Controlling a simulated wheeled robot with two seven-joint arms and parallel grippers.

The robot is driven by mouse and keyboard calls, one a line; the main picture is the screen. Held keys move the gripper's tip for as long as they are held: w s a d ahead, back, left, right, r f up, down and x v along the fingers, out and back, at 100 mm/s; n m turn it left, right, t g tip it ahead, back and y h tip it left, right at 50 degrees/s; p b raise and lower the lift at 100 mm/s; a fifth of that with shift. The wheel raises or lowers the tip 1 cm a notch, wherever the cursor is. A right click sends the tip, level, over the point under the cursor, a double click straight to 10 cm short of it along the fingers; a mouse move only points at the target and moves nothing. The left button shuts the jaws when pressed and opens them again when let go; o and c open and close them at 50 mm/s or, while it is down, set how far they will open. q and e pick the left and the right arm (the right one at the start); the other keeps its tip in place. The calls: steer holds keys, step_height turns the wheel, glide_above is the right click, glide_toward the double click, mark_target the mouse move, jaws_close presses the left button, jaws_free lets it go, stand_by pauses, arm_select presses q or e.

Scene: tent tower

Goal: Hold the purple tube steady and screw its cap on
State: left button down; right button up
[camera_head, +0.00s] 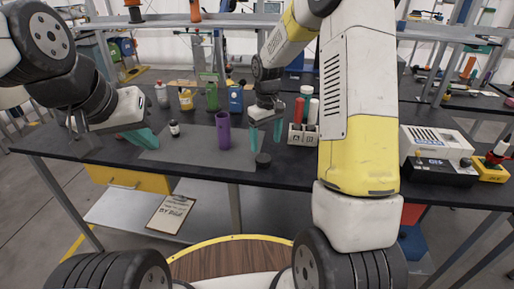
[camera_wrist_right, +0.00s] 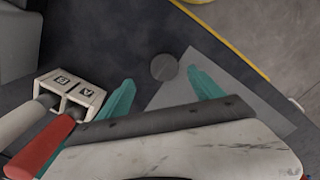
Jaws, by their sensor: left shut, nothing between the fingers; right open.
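The purple tube (camera_head: 223,131) stands upright on the grey mat (camera_head: 182,157) in the head view, with nothing on its top. A dark round disc (camera_head: 263,159), which looks like the cap, lies near the mat's right edge; it also shows in the right wrist view (camera_wrist_right: 164,67). My right gripper (camera_head: 266,134) is open and empty above the disc, right of the tube. In the wrist view the disc shows between and beyond its teal fingers (camera_wrist_right: 160,90). My left gripper (camera_head: 149,140) is shut and empty, left of the tube and apart from it.
A white holder (camera_head: 302,136) with red and white tubes stands close right of my right gripper. Several bottles line the back, including a green one (camera_head: 212,97). The mat's front is clear.

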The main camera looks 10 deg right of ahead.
mark_target(263, 158)
steer(key=shift+f, duration=0.5)
steer(key=shift+s+a+f, duration=0.1)
steer(key=shift+a+f, duration=0.1)
steer(key=shift+f, duration=1.1)
steer(key=shift+a+f, duration=0.2)
steer(key=shift+f, duration=1.1)
steer(key=shift+c, duration=0.5)
steer(key=c, duration=1.3)
steer(key=shift+r, duration=0.1)
